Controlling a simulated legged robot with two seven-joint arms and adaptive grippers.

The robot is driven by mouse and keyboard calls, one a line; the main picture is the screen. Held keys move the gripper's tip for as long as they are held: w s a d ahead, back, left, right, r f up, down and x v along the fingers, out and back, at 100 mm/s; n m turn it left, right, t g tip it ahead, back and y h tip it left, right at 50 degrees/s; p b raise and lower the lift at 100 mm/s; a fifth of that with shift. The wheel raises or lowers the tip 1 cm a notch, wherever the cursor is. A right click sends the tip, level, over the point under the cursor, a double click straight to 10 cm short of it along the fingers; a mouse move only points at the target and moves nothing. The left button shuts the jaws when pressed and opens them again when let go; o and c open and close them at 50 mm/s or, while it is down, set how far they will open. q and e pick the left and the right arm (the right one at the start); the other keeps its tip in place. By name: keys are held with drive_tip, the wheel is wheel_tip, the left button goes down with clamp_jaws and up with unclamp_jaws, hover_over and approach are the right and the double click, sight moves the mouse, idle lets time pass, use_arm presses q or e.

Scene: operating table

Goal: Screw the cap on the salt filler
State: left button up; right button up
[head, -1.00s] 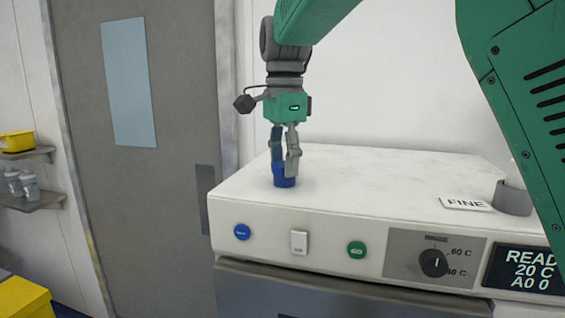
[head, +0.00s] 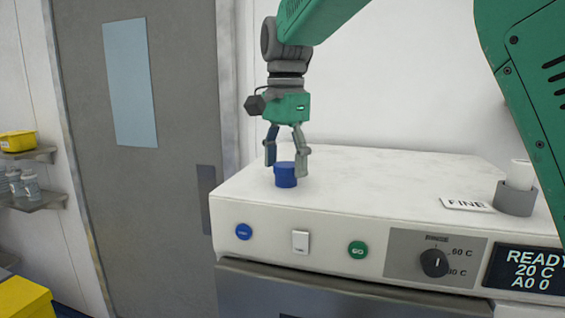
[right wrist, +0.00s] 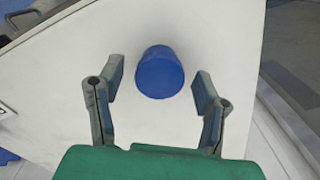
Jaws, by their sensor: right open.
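A blue cap (head: 285,175) sits on the white top of the machine near its front left. It also shows in the right wrist view as a blue round shape (right wrist: 160,72). My right gripper (head: 287,168) points down over the cap with its fingers spread, open and empty. In the right wrist view the fingers (right wrist: 157,90) stand apart on either side, with clear gaps to the cap. Whether the cap sits on a filler neck cannot be told. My left gripper is not in view.
The machine's white top (head: 370,175) is mostly clear. A grey holder (head: 515,200) with a white cup (head: 520,174) and a "FINE" label (head: 466,204) are at the right. The front carries buttons, a knob (head: 434,263) and a display (head: 526,270). A yellow box (head: 24,298) is lower left.

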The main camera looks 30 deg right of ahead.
drive_tip(key=shift+s+d+n, duration=0.1)
drive_tip(key=shift+d+n, duration=0.05)
drive_tip(key=shift+n, duration=0.85)
drive_tip(key=n, duration=0.3)
drive_tip(key=shift+n, duration=0.4)
drive_tip(key=n, duration=0.3)
drive_tip(key=c, duration=1.3)
drive_tip(key=shift+m, duration=1.7)
drive_tip(key=m, duration=0.3)
